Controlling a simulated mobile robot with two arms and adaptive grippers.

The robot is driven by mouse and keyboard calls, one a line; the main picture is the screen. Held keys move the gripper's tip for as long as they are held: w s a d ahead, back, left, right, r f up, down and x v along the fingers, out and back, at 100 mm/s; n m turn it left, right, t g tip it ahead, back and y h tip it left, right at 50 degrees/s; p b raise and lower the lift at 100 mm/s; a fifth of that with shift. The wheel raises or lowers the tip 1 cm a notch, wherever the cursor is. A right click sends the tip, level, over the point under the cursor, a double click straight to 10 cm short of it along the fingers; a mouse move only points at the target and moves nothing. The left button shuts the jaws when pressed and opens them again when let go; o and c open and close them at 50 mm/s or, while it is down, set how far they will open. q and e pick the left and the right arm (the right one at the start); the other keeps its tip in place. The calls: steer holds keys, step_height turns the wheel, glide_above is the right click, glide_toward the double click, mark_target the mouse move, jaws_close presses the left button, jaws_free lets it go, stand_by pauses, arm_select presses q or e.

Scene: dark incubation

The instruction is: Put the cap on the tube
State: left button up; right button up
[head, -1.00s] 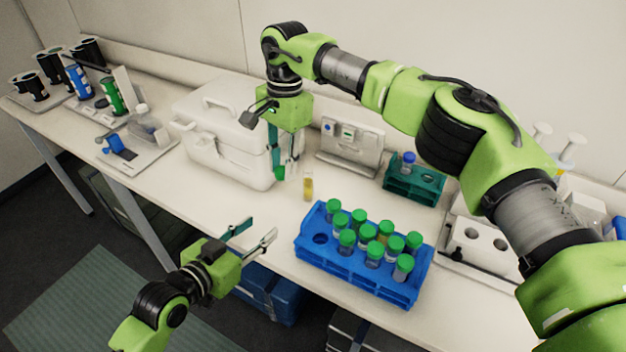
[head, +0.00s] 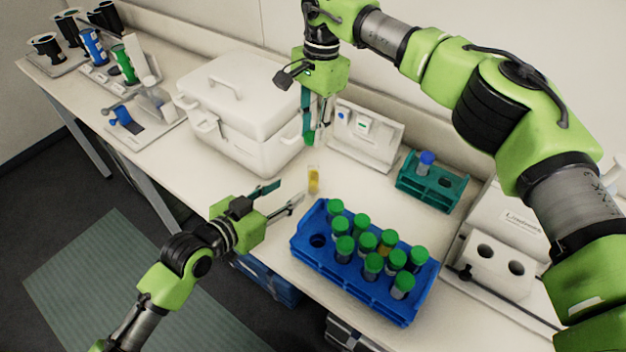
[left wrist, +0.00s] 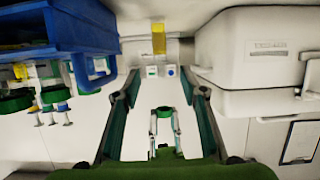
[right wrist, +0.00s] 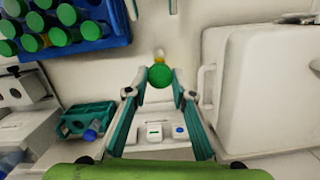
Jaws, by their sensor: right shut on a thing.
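The tube (head: 313,180) is small, clear and uncapped, with yellow liquid. It stands upright on the bench, left of the blue rack, and also shows in the left wrist view (left wrist: 158,40). My right gripper (head: 315,140) is shut on a green cap (right wrist: 160,76) and holds it above and behind the tube, apart from it. In the right wrist view the tube's top (right wrist: 159,56) shows just beyond the cap. My left gripper (head: 288,192) is open and empty, its fingers pointing at the tube from the left front, not touching it.
A blue rack (head: 372,290) with several green-capped tubes stands right of the tube. A white box (head: 240,115) stands behind to the left. A teal rack (head: 432,192) with a blue-capped tube and a white panel device (head: 365,140) stand at the back.

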arm_select(q)
steer(key=x, duration=1.2)
steer(key=shift+d, duration=0.1)
arm_select(e)
steer(key=shift+w+d+f, duration=0.15)
steer(key=shift+w+d, duration=0.05)
steer(key=shift+w, duration=0.05)
arm_select(q)
jaws_close()
arm_select(e)
glide_above(312, 162)
steer(key=shift+w+d+f, duration=0.1)
steer(key=shift+d+f, duration=0.05)
steer(key=shift+f, duration=1.1)
steer(key=shift+w+d+f, duration=0.1)
steer(key=shift+d+f, duration=0.05)
steer(key=shift+f, duration=1.05)
